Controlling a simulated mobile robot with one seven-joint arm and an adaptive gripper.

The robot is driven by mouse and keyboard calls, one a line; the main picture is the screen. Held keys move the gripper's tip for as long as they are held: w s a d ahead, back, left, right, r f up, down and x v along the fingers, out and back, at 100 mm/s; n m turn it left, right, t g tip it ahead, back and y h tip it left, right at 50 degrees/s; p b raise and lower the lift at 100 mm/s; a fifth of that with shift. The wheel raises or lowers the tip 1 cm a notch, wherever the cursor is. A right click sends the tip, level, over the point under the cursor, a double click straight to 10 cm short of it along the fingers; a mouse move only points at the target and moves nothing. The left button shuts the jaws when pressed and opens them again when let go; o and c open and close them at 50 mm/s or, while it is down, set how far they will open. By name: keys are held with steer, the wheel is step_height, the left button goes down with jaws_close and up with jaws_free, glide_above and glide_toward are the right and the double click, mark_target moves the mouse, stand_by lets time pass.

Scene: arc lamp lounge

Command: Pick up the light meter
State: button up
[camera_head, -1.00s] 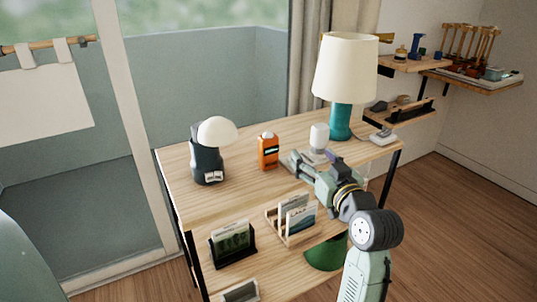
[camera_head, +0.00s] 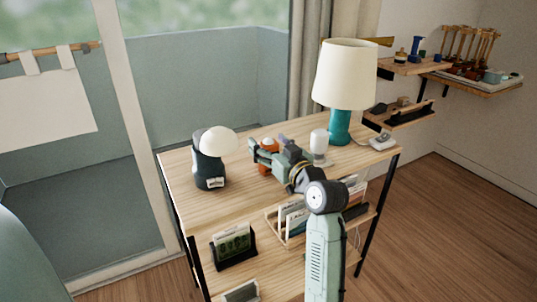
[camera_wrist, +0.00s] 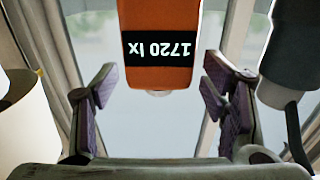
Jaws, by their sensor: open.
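The light meter is an orange box (camera_head: 269,144) with a pale dome on top, standing on the wooden desk. In the head view my gripper (camera_head: 260,157) is in front of it and hides most of it. In the wrist view the light meter (camera_wrist: 160,72) appears upside down, its dark display reading "1720 lx". It lies centred between the lines of my two spread finger pads (camera_wrist: 160,105), with a gap on each side. My gripper is open and holds nothing.
A dark lamp with a white dome (camera_head: 209,168) stands left of the meter. A small white-topped item (camera_head: 319,143) and a teal lamp (camera_head: 341,125) stand to the right. Card holders (camera_head: 233,246) sit on the desk's lower front level. The desk front left (camera_head: 200,205) is clear.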

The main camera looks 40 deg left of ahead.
steer(key=shift+w+a, duration=0.15)
steer(key=shift+a, duration=0.15)
steer(key=shift+c, duration=0.2)
steer(key=c, duration=1.3)
